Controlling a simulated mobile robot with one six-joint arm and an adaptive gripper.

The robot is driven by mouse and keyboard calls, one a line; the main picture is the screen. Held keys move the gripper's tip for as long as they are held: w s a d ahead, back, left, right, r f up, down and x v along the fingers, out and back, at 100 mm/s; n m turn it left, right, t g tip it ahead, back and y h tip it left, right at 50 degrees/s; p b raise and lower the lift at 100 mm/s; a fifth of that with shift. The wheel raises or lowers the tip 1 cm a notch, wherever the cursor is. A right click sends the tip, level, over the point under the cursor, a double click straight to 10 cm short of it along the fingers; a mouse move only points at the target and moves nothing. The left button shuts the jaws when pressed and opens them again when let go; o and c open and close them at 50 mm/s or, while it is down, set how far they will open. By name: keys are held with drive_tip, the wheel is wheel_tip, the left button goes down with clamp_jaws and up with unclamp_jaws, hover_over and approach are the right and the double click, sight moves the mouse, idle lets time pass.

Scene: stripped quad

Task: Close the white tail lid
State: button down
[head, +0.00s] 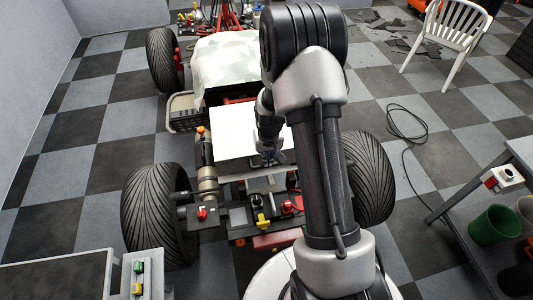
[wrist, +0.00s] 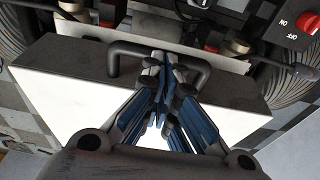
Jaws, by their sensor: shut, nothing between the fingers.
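The white tail lid (head: 235,135) is at the rear of the stripped quad in the head view, partly hidden behind my arm. In the wrist view its white face (wrist: 62,100) spreads below a grey edge face. A dark bar handle (wrist: 118,50) stands on that grey face. My gripper (head: 277,158) is at the lid's near edge, its fingers shut and empty. In the wrist view the fingertips (wrist: 160,62) overlap the middle of the handle; I cannot tell whether they touch it. How far the lid stands open is unclear.
Big tyres (head: 157,215) flank the quad's rear. A deck with a red switch (head: 202,214) and a yellow part (head: 262,220) lies nearer. A table (head: 515,165) stands right, a bench (head: 60,278) front left. A cable (head: 405,130) lies on the right floor.

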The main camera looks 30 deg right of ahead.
drive_tip(key=f, duration=0.1)
drive_tip(key=s+f+b, duration=0.1)
drive_tip(key=f, duration=0.1)
drive_tip(key=shift+a+f, duration=0.15)
drive_tip(key=shift+f, duration=0.05)
drive_tip(key=shift+w+r+p, duration=0.15)
drive_tip(key=shift+r+p, duration=0.2)
drive_tip(key=shift+r, duration=0.35)
drive_tip(key=r+p, duration=0.1)
drive_tip(key=r, duration=0.1)
drive_tip(key=r+p, duration=0.1)
drive_tip(key=r, duration=0.2)
drive_tip(key=shift+w+p, duration=0.2)
drive_tip(key=shift+p, duration=0.2)
wheel_tip(320, 180, up, 8)
drive_tip(key=s+p, duration=0.2)
drive_tip(key=shift+s+a+f, duration=0.15)
drive_tip(key=shift+s+a, duration=0.1)
